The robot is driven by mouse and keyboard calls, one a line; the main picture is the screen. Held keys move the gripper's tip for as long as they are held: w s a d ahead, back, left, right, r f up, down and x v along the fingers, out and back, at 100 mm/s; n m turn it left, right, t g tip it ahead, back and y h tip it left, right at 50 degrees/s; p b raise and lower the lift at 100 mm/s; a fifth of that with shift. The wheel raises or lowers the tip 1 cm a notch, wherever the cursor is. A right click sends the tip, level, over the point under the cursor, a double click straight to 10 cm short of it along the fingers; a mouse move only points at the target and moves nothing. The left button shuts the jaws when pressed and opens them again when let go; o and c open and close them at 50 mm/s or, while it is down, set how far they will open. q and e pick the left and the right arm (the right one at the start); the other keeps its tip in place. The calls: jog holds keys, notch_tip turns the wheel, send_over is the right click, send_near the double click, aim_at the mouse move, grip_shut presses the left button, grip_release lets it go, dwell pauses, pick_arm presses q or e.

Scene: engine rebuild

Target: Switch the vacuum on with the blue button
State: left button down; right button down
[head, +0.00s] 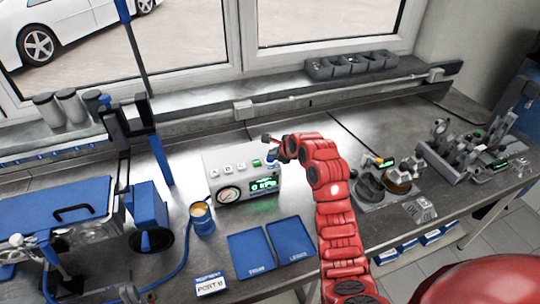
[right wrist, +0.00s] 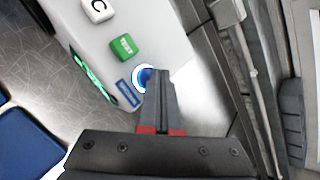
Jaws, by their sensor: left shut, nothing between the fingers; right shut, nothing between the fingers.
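The vacuum unit is a pale grey box (head: 219,162) on the bench in the head view, with a round gauge (head: 229,194) and a lit green display (head: 263,185) that seems to read 0 kPa. Its blue button (right wrist: 143,78), with a bright ring around it, is on the box's top in the right wrist view. My right gripper (right wrist: 160,76) is shut and empty, its fingertips at the button and partly covering it. I cannot tell whether they touch it. My left gripper is not in view.
A green TEST button (right wrist: 124,47) and a white C button (right wrist: 98,9) sit beside the blue one. A cup (head: 202,219) stands left of the box. Two blue trays (head: 251,254) lie in front. Engine parts (head: 468,150) stand at right.

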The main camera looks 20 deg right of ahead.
notch_tip(320, 180, up, 6)
jog(key=p, duration=0.4)
dwell(0.4)
